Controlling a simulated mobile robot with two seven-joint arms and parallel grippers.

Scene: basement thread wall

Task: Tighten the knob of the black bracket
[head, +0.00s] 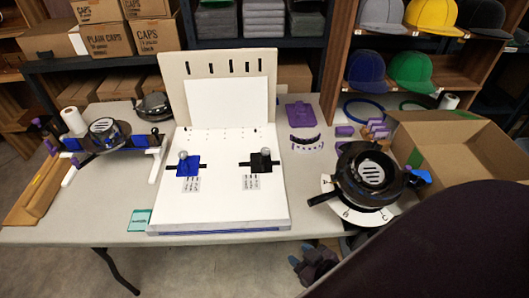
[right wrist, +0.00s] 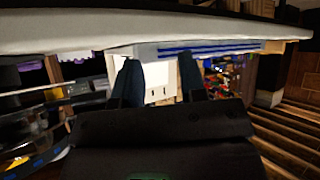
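The black bracket (head: 258,168) sits on the right half of the white board (head: 225,210), with a grey round knob (head: 265,152) on its top. I cannot tell how tight the knob is. A blue bracket (head: 188,167) with a similar knob sits on the left half of the board. My right gripper (head: 315,266) is low at the table's front edge, right of the board and well away from the black bracket. In the right wrist view its two fingers (right wrist: 157,68) stand apart with nothing between them. My left gripper is not in view.
A black round machine (head: 370,175) on a white lettered base stands right of the board, beside an open cardboard box (head: 455,150). A cap-holding device (head: 105,135) stands at left. A teal card (head: 139,220) lies by the board's front left corner. My dark arm covers the lower right.

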